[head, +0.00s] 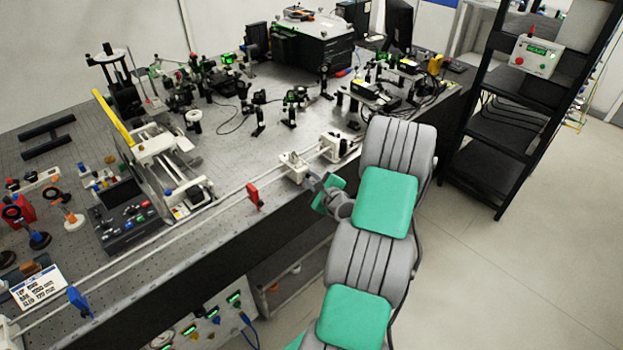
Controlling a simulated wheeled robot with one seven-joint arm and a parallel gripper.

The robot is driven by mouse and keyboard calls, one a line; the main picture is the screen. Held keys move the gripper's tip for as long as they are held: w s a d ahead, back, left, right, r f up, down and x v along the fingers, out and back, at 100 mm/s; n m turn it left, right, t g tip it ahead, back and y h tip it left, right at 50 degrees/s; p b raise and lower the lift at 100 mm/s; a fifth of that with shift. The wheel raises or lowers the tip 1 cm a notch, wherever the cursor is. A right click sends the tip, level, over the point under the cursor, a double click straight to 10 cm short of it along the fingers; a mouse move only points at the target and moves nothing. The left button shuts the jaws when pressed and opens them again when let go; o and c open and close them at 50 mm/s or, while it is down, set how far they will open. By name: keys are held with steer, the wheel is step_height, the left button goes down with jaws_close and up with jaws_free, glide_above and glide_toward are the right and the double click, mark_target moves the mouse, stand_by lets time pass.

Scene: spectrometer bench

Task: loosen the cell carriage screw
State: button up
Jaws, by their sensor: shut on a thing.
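A small white carriage (292,166) sits on the long rail near the front edge of the bench. I take it to be the cell carriage. My gripper (309,179) is at the carriage's near right side, with my wrist just to the right of it. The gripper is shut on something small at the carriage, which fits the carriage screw. The screw itself is hidden by the fingers and too small to make out.
A second white block (340,148) stands on the rail to the right, close to my arm. A red clamp (254,196) and a blue clamp (79,302) are to the left. Optics crowd the bench behind. A black rack (520,110) stands right; the floor there is clear.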

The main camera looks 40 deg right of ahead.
jaws_close()
steer(key=shift+f+b, duration=0.15)
steer(key=shift+b, duration=0.5)
steer(key=n+t+b, duration=0.2)
steer(key=n+b, duration=0.5)
steer(key=b, duration=0.9)
steer(key=f+n+t+b, duration=0.1)
steer(key=n+t+b, duration=0.2)
steer(key=b, duration=1.4)
steer(key=n+t+b, duration=0.2)
steer(key=n+b, duration=1)
steer(key=b, duration=0.5)
steer(key=shift+d+f+t, duration=0.15)
steer(key=shift+f+t, duration=0.05)
steer(key=shift+t, duration=0.1)
steer(key=shift+r+y, duration=0.1)
steer(key=shift+y, duration=0.3)
